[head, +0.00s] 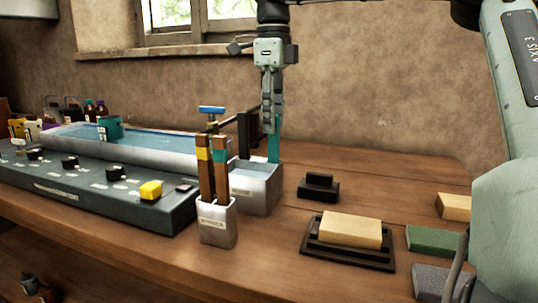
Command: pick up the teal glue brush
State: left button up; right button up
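A teal upright strip (274,147), seemingly the handle of the teal glue brush, stands in a grey metal box (262,190) at the middle of the bench. Its lower end is hidden in the box. My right gripper (271,125) points down from above, with its fingertips at the top of the strip. The fingers overlap the strip in the picture, and I cannot tell if they are shut on it. Two brown-handled tools, one with a yellow band (203,154) and one with a teal band (220,156), stand in a pale holder (217,222) in front. My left gripper is not in view.
A long water-filled trough (160,153) and a dark control panel (100,190) with knobs lie at left. A blue-topped T-handle (211,110) rises behind the holder. A tan block on a black tray (347,230) and a black block (319,187) stand at right.

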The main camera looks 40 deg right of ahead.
aim_at(274, 144)
notch_tip(274, 144, down, 6)
jog(key=shift+d+f, duration=0.1)
jog(key=shift+d, duration=0.05)
grip_shut()
dwell(0.3)
